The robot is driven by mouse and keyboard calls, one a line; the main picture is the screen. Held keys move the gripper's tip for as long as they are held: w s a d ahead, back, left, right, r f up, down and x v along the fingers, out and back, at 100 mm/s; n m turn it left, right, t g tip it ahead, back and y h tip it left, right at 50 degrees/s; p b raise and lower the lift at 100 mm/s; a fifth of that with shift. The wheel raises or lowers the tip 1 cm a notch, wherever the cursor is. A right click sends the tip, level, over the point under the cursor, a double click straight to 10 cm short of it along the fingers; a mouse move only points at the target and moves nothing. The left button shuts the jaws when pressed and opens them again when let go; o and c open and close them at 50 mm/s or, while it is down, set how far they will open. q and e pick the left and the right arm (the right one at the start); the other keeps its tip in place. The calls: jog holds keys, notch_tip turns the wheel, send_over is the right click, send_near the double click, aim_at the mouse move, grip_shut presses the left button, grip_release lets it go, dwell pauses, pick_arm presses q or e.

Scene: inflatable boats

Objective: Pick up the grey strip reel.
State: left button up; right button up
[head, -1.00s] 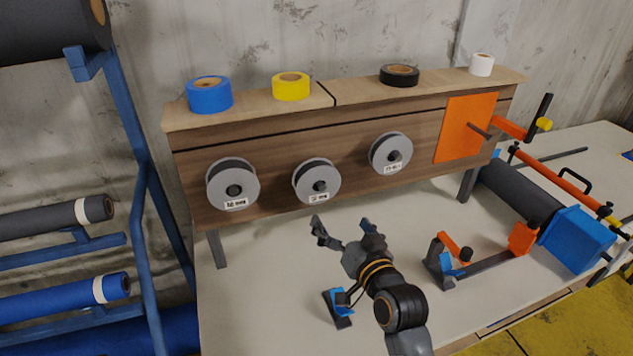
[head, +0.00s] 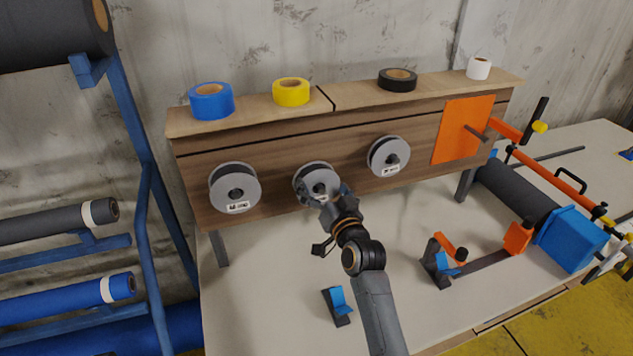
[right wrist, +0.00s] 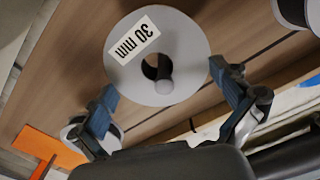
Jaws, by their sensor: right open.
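Three similar grey reels with dark strip hang on pegs on the wooden board: a left reel (head: 235,187), a middle reel (head: 316,182) and a right reel (head: 389,156). My right gripper (head: 328,198) is at the front of the middle reel and partly covers it. In the right wrist view the middle reel (right wrist: 185,60) has a "30 mm" label, with a peg through its hub. My open fingers (right wrist: 165,88) stand on either side of its near edge; whether they touch it is unclear. My left gripper is out of view.
Blue tape (head: 211,101), yellow tape (head: 291,92), black tape (head: 397,79) and white tape (head: 479,67) stand on the ledge. An orange panel (head: 462,129) is right of the reels. A blue-and-black tool (head: 337,305) lies on the table (head: 262,290).

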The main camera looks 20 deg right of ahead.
aim_at(317, 178)
jog(key=shift+w+a+f+p, duration=0.1)
jog(key=shift+w+p, duration=0.1)
jog(key=shift+w, duration=0.7)
jog(key=shift+w+a+f+p, duration=0.1)
jog(key=shift+w+p, duration=0.1)
jog(key=shift+w, duration=0.65)
jog(key=shift+c, duration=0.2)
jog(key=c, duration=1.1)
jog(key=shift+r, duration=0.1)
jog(key=shift+r, duration=0.1)
